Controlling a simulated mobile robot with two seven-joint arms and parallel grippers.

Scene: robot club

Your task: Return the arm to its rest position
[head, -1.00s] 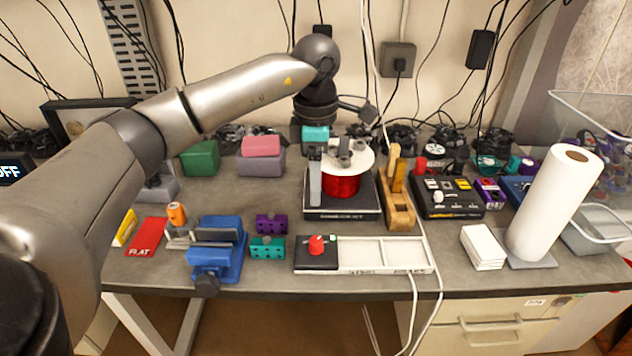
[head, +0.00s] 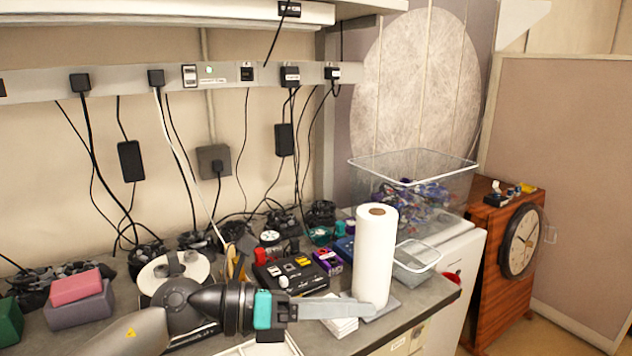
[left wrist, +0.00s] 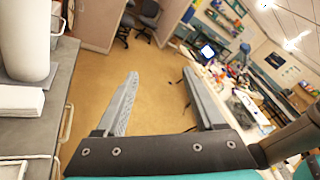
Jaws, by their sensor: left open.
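My left arm comes in from the lower left in the head view, grey with a teal band at the wrist. My left gripper (head: 362,308) points right over the front of the bench, close to the paper towel roll (head: 375,255) in the picture. In the left wrist view, its two grey fingers (left wrist: 160,76) stand wide apart with nothing between them, and the floor shows beyond. My right gripper is in neither view.
The bench (head: 405,318) holds a black control box (head: 290,275), a spool with a white top (head: 158,272), and white pads (head: 340,327) by the roll. A clear bin (head: 415,190) and a wooden clock cabinet (head: 500,270) stand right. Open floor (left wrist: 150,60) shows in the wrist view.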

